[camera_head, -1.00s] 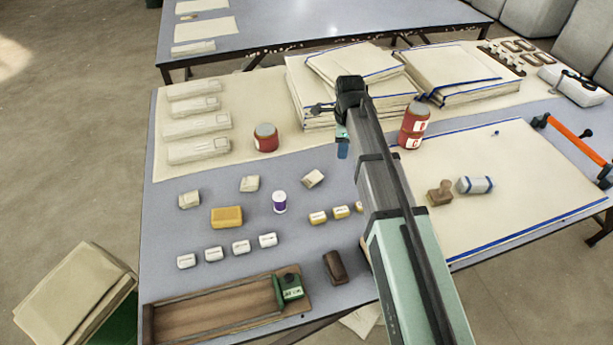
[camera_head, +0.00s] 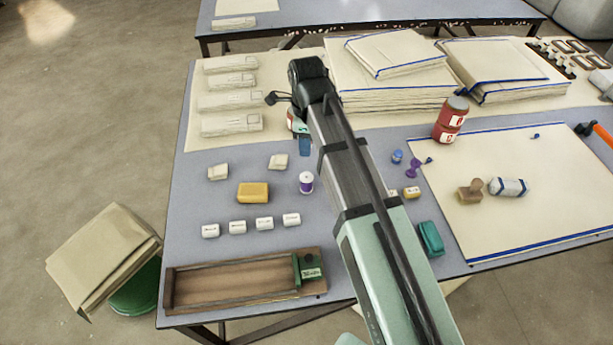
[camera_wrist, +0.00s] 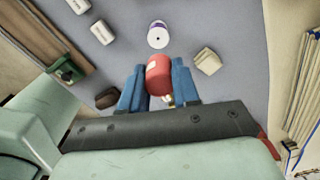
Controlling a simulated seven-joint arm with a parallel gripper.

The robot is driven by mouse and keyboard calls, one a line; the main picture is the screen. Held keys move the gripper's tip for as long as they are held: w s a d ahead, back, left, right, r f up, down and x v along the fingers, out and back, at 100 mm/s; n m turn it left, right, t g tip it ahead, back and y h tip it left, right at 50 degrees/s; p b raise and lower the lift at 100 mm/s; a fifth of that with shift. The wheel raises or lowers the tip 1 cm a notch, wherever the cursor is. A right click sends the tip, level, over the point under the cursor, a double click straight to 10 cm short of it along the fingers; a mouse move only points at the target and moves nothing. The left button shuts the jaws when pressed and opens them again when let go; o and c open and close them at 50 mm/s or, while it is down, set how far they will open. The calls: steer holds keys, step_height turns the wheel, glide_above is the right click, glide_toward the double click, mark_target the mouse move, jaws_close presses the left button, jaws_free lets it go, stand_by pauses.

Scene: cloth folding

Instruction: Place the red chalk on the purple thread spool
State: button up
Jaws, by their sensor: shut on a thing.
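The purple thread spool (camera_head: 306,183), with a white top, stands upright on the table just below my fingertips in the head view. In the wrist view the spool (camera_wrist: 157,38) shows its pale round top. My gripper (camera_head: 305,148) has blue fingers. In the wrist view my gripper (camera_wrist: 159,88) is shut on the red chalk (camera_wrist: 158,73), a red cylinder with a pale label. The spool shows just past the chalk, with a small gap between them in the picture. The head view hides the chalk, and the height above the table is unclear.
A yellow block (camera_head: 253,192) lies left of the spool, and several white labelled pieces (camera_head: 264,224) stand in front. A pale block (camera_wrist: 208,61) is near the spool. A wooden tray (camera_head: 220,292) lies at the front. My arm covers the area right of the spool.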

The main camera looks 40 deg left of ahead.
mark_target(307, 177)
steer(key=shift+s+d+m, duration=0.1)
steer(key=shift+d+m, duration=0.05)
steer(key=shift+m, duration=0.45)
steer(key=shift+f, duration=5)
steer(key=shift+f, duration=0.15)
steer(key=o, duration=1)
steer(key=shift+o, duration=0.2)
step_height(307, 177, up, 12)
steer(key=shift+r, duration=0.15)
